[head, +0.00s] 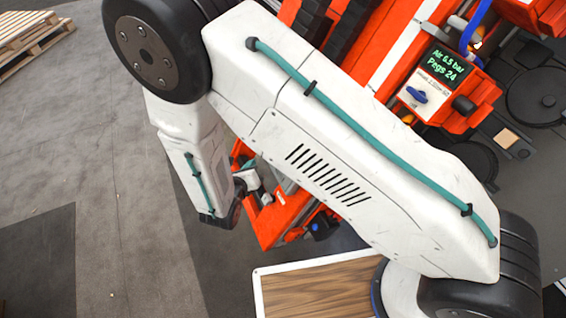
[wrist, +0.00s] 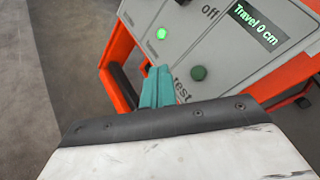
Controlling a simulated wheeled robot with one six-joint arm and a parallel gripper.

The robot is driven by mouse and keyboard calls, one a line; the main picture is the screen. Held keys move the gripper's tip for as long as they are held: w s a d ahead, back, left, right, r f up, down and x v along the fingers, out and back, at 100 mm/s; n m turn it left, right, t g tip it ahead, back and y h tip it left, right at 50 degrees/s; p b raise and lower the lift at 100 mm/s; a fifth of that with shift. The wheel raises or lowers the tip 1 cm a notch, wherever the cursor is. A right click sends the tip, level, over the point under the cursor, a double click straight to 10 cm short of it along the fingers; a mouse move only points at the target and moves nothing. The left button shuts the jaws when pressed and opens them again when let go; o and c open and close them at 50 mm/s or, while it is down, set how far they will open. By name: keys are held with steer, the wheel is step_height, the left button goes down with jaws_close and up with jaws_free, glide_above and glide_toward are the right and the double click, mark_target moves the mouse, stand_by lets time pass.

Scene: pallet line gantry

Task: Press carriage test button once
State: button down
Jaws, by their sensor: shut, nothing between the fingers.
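In the wrist view a grey control panel (wrist: 222,50) sits in an orange frame. A round dark green button (wrist: 198,73) is on it, close to the word "test". My gripper (wrist: 158,72) shows as teal fingers, closed together and empty, in front of the panel to the left of the green button. I cannot tell whether the fingertips touch the panel. A lit green lamp (wrist: 162,33) is farther up the panel, and a display (wrist: 256,24) reads "Travel 0 cm". In the head view my arm covers much of the machine, and the button is not visible.
The orange machine (head: 270,225) carries a display (head: 443,68) reading "Air 6.5 bar, Pegs 24" and a blue knob (head: 416,95). A wood-topped surface (head: 310,290) is at the bottom. A wooden pallet (head: 28,38) lies far left. The grey floor between is clear.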

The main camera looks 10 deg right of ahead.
steer(key=w+d+f, duration=0.2)
steer(key=d+f, duration=0.2)
steer(key=d, duration=0.3)
steer(key=shift+d, duration=0.25)
stand_by(2.0)
steer(key=shift+w+d+f, duration=0.15)
steer(key=shift+d+f, duration=0.1)
steer(key=shift+d, duration=0.05)
steer(key=shift+w+d+f, duration=0.15)
steer(key=shift+d+f, duration=0.05)
steer(key=shift+d, duration=0.25)
stand_by(0.9)
steer(key=shift+a, duration=0.1)
steer(key=shift+s+a+r, duration=0.25)
steer(key=shift+a+r, duration=0.2)
steer(key=shift+a, duration=0.2)
steer(key=a, duration=0.1)
steer(key=a+r, duration=0.1)
steer(key=a, duration=0.1)
steer(key=s+a+r, duration=0.1)
steer(key=shift+s+a+r, duration=0.1)
steer(key=shift+a+r, duration=0.05)
